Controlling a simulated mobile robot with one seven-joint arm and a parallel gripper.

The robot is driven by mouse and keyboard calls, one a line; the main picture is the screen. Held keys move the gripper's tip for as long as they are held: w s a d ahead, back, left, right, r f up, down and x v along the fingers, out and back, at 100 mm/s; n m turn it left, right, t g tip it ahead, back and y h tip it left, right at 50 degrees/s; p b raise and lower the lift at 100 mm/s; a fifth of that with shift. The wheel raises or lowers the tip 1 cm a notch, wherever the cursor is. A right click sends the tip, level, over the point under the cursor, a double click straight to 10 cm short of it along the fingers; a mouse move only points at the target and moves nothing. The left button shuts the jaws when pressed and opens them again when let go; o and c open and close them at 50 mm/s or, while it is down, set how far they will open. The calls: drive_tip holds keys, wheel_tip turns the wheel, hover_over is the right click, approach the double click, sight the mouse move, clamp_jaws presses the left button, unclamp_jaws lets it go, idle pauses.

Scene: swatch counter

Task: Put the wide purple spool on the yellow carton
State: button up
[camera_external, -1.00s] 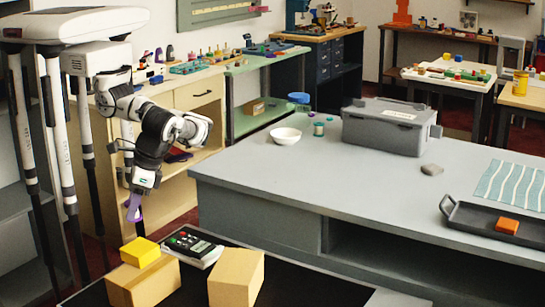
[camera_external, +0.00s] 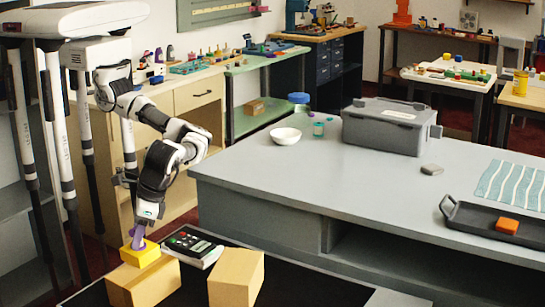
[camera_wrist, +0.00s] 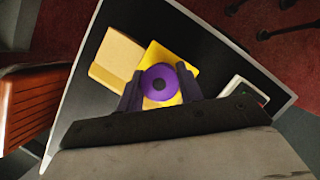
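The wide purple spool (camera_wrist: 160,82) is between the two fingers of my gripper (camera_wrist: 160,92), round with a dark hole in its middle. In the external view my gripper (camera_external: 139,232) points down with the purple spool (camera_external: 138,238) at its tip, right at the top of the yellow carton (camera_external: 140,254). The yellow carton also shows behind the spool in the wrist view (camera_wrist: 155,52). The spool hides part of the carton's top. I cannot tell whether the spool touches it.
The yellow carton sits on a tan box (camera_external: 145,284) on the black-topped counter. A second tan box (camera_external: 236,277) and a card terminal (camera_external: 193,247) stand to its right. A large grey table (camera_external: 330,175) with a grey case (camera_external: 388,127) is behind.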

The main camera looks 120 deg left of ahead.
drive_tip(key=o, duration=0.4)
drive_tip(key=shift+r+p, duration=0.25)
drive_tip(key=shift+p, duration=0.05)
drive_tip(key=shift+w+a+r+b, duration=0.15)
drive_tip(key=shift+w+r+b, duration=0.1)
drive_tip(key=shift+b, duration=0.15)
drive_tip(key=b+v, duration=0.3)
drive_tip(key=v, duration=0.8)
drive_tip(key=shift+r+b, duration=0.15)
drive_tip(key=shift+b, duration=0.15)
drive_tip(key=shift+s, duration=0.1)
